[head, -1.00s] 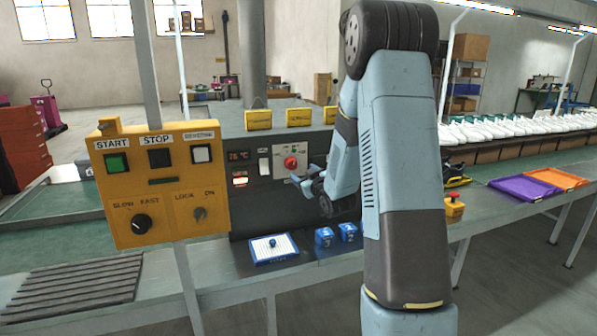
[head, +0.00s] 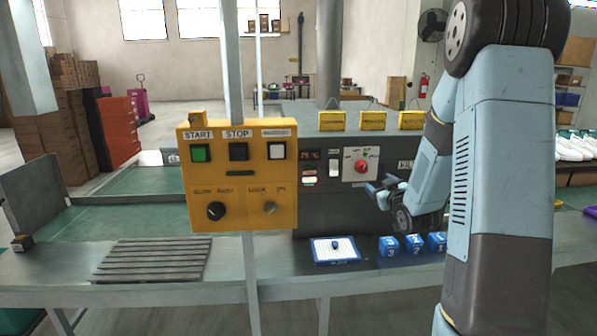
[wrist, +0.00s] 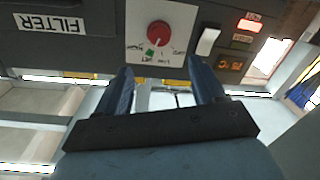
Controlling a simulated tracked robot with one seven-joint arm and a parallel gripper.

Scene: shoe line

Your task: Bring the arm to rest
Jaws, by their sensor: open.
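My gripper (head: 374,192) is in front of the dark machine panel, just right of and below the red knob (head: 361,166). In the wrist view its two blue fingers (wrist: 161,84) are spread apart with nothing between them. The red knob (wrist: 159,34) shows ahead of the fingertips, apart from them, on its white plate. My arm is bent, with the upper links filling the right side of the head view.
A yellow control box (head: 238,178) on a post stands left of the gripper. Below lie a white-and-blue board (head: 335,250) and several blue cubes (head: 389,246) on the bench. A slatted mat (head: 152,260) lies at left. A FILTER label (wrist: 49,22) shows in the wrist view.

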